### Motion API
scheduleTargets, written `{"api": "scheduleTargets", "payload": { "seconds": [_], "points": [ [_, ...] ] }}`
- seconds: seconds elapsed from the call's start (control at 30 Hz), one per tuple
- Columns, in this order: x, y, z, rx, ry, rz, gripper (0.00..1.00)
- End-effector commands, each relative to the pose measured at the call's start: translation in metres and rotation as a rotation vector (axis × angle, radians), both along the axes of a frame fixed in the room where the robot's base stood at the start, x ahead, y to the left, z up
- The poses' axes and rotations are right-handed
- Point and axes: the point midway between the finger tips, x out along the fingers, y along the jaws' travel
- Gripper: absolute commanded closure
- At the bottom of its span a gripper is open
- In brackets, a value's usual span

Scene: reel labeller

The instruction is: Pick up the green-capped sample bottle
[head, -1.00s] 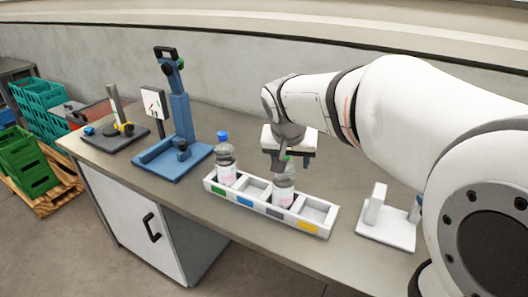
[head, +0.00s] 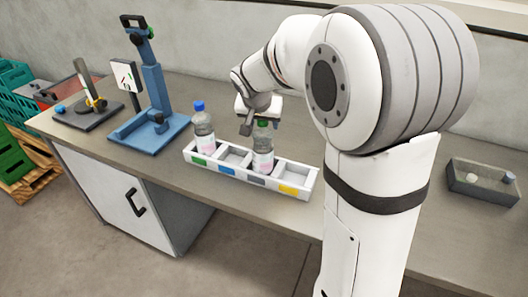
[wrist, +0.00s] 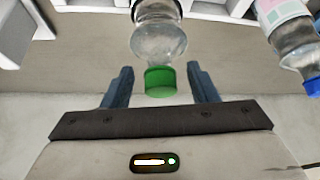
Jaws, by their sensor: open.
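The green-capped sample bottle (head: 263,158) is clear with a pale label. It stands upright in the grey-marked compartment of a white rack (head: 213,174). In the wrist view the green cap (wrist: 160,82) lies between the two blue fingers (wrist: 160,68), with a visible gap on each side. A similar bottle with a blue cap (head: 203,130) stands in the green-marked compartment; it also shows in the wrist view (wrist: 296,50).
The blue-marked and yellow-marked compartments are empty. A blue stand (head: 155,90) and a dark-based device (head: 88,108) are to the left on the bench. A grey tray (head: 470,188) with small items is at right. Bench front is clear.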

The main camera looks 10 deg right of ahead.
Motion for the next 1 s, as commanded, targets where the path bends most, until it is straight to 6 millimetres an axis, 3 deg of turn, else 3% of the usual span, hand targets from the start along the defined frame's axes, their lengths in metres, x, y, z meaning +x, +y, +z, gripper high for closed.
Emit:
{"api": "scheduleTargets", "payload": {
  "seconds": [0.13,0.77,1.0],
  "points": [
    [-0.0001,0.0002,0.0001,0.000,0.000,0.000,0.48],
    [-0.0005,0.0009,-0.0001,0.000,0.001,0.001,0.99],
    [-0.0008,0.0011,-0.0006,0.000,0.002,0.002,1.00]
  ]
}}
